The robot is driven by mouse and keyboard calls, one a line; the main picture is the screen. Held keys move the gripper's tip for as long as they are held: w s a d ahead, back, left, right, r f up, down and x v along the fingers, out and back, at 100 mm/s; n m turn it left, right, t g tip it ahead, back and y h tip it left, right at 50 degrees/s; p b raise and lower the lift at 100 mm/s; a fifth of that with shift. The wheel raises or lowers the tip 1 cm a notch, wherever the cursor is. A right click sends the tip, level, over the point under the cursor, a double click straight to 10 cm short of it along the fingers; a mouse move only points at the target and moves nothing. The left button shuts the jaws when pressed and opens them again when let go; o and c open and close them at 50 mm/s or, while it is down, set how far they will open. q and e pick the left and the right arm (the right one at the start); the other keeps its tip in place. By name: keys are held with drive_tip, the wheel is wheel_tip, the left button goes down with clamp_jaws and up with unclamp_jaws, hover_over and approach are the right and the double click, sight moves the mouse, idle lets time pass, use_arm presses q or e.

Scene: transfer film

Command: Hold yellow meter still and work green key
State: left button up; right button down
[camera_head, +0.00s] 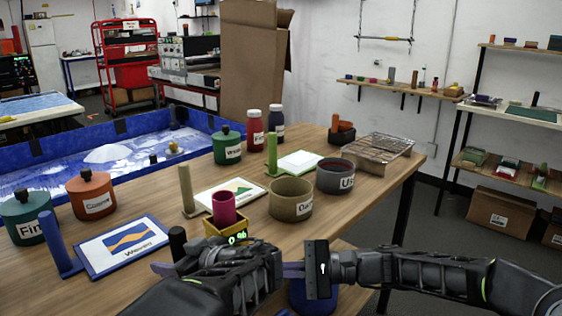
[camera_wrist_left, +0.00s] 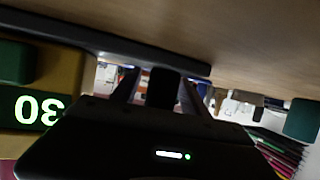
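The yellow meter (camera_head: 212,229) stands on the wooden table in the head view, with a lit green display and a magenta cup (camera_head: 224,208) at its top. In the left wrist view the meter's display (camera_wrist_left: 40,110) shows upside down at the left edge. A dark green block (camera_wrist_left: 15,62) is beside it; I cannot tell whether it is the green key. My left gripper (camera_head: 168,268) is low in front of the meter. In its wrist view the fingers are apart, with a black post between or behind them. My right gripper (camera_head: 292,269) points left, right of the meter; its opening is unclear.
A black post (camera_head: 177,243) stands left of the meter. A blue cup (camera_head: 314,297) is below my right gripper. Bowls (camera_head: 291,207), cards (camera_head: 124,246), posts and lidded jars (camera_head: 91,195) crowd the table. A blue-walled tray (camera_head: 112,133) lies beyond.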

use_arm(q)
drive_tip(key=shift+d, duration=0.1)
drive_tip(key=v, duration=1.2)
